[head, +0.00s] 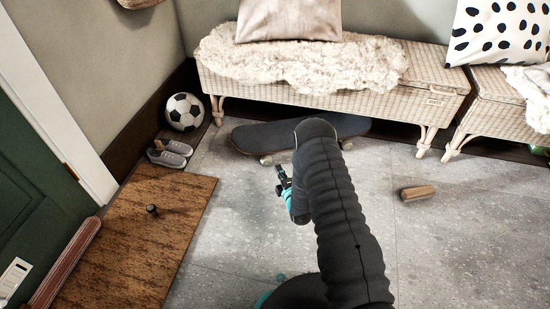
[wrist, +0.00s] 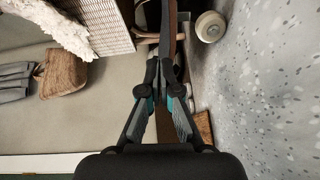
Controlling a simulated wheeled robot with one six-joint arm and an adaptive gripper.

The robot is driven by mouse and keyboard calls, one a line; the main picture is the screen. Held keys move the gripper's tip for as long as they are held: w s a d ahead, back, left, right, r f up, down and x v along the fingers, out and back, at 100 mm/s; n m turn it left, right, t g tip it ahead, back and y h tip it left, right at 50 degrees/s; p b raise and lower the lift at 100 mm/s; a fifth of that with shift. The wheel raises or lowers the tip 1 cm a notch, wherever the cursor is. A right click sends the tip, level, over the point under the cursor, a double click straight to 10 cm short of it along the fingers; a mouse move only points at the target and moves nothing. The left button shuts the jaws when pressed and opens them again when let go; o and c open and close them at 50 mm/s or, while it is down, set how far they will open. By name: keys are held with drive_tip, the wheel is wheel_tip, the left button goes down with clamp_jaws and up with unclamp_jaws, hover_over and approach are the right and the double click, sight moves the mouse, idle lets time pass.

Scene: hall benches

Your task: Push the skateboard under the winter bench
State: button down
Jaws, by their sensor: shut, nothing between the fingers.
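The dark skateboard (head: 250,138) lies lengthwise on the floor along the front of the left wicker bench (head: 400,107), its far edge close to or just beneath the bench's lower edge. Its pale wheels show on the near side. A tag on this bench is too small to read. My gripper (head: 283,184) is shut and empty, low on the near side of the board; my arm hides part of the board. In the wrist view, the fingertips (wrist: 160,68) point at the board's edge (wrist: 172,30), with a wheel beside it; I cannot tell whether they touch.
A second wicker bench (head: 495,107) stands at right. A football (head: 184,112) and grey shoes (head: 170,153) are at left, by the brown doormat (head: 140,240) with a small dark object (head: 152,210). A wooden block (head: 417,193) lies on open floor at right.

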drive_tip(key=shift+n+t, duration=0.3)
drive_tip(key=shift+n, duration=0.1)
drive_tip(key=s+f, duration=0.2)
drive_tip(key=f, duration=0.1)
drive_tip(key=shift+s+a+f, duration=0.1)
drive_tip(key=shift+s, duration=0.25)
drive_tip(key=b, duration=0.1)
approach(273, 152)
drive_tip(key=w+a, duration=0.1)
drive_tip(key=a, duration=0.1)
drive_tip(key=w+a, duration=0.2)
drive_tip(key=shift+w+f, duration=0.15)
drive_tip(key=shift+f, duration=0.05)
drive_tip(key=shift+w+d+b, duration=0.35)
drive_tip(key=shift+w+d, duration=0.35)
drive_tip(key=shift+w, duration=0.35)
drive_tip(key=shift+w+d, duration=0.35)
drive_tip(key=shift+w, duration=0.3)
